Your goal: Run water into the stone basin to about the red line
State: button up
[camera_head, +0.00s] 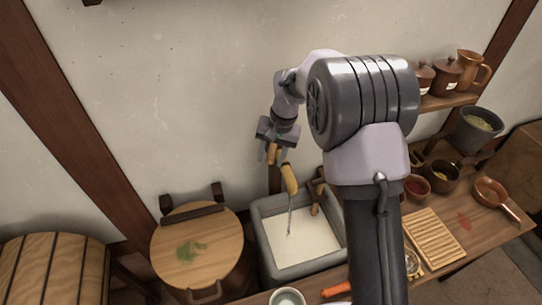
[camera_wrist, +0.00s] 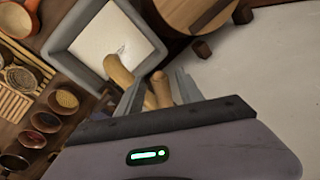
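The grey square stone basin (camera_head: 263,247) stands below my arm, with a pale surface inside. A wooden spout (camera_head: 289,178) points down over it, and a thin stream of water (camera_head: 290,215) falls from it. The basin (camera_wrist: 70,62) and the spout (camera_wrist: 118,72) also show in the wrist view. My gripper (camera_head: 271,152) is above and behind the spout. In the wrist view its fingers (camera_wrist: 159,92) stand apart on either side of a wooden handle (camera_wrist: 160,88), seemingly not clamped on it. I cannot make out a red line; my arm hides the basin's right side.
A round wooden lid (camera_head: 197,245) with a green stain lies left of the basin. Bowls, a slatted board (camera_head: 434,238) and a pan (camera_head: 490,191) crowd the counter at right. A shelf (camera_head: 447,101) with pots is behind my arm. Plain wall lies left of my gripper.

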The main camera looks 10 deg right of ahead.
jog(key=s+d+r+p, duration=0.1)
jog(key=d+r+p, duration=0.2)
jog(key=r, duration=1.4)
jog(key=shift+p, duration=0.55)
jog(key=shift+d, duration=0.1)
dwell(5.7)
